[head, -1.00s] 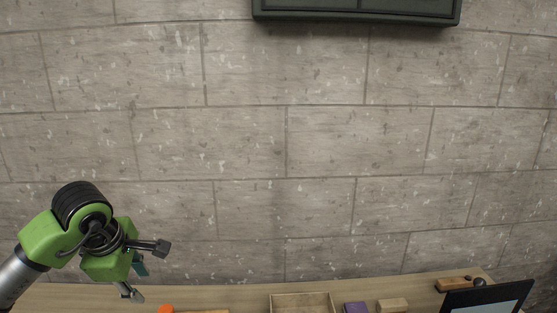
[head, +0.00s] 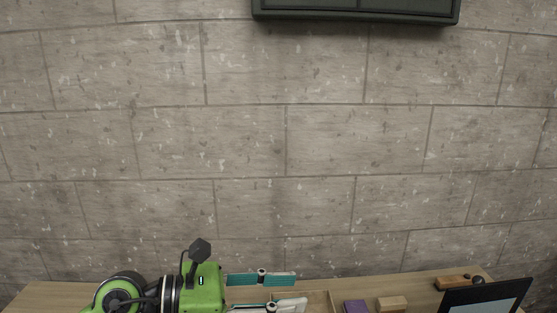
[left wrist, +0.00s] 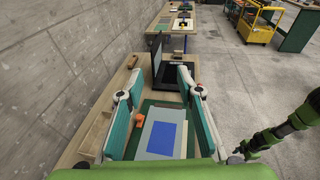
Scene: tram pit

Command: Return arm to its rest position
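My left gripper (head: 285,292) is low in the head view, pointing right over the workbench (head: 45,297). Its teal-padded fingers are apart with nothing between them. In the left wrist view the open fingers (left wrist: 161,78) frame a green mat (left wrist: 150,104) with a grey sheet bearing a blue rectangle (left wrist: 161,138). A green and black arm, seemingly my right one (left wrist: 282,133), shows at the right of the left wrist view; its fingers cannot be made out.
The wooden tray (head: 326,297) is partly hidden behind my left gripper. A purple block (head: 355,306), wooden block (head: 392,304) and laptop (head: 487,298) stand to the right. An orange piece (left wrist: 139,120) lies by the mat. A block wall (head: 320,140) rises behind the bench.

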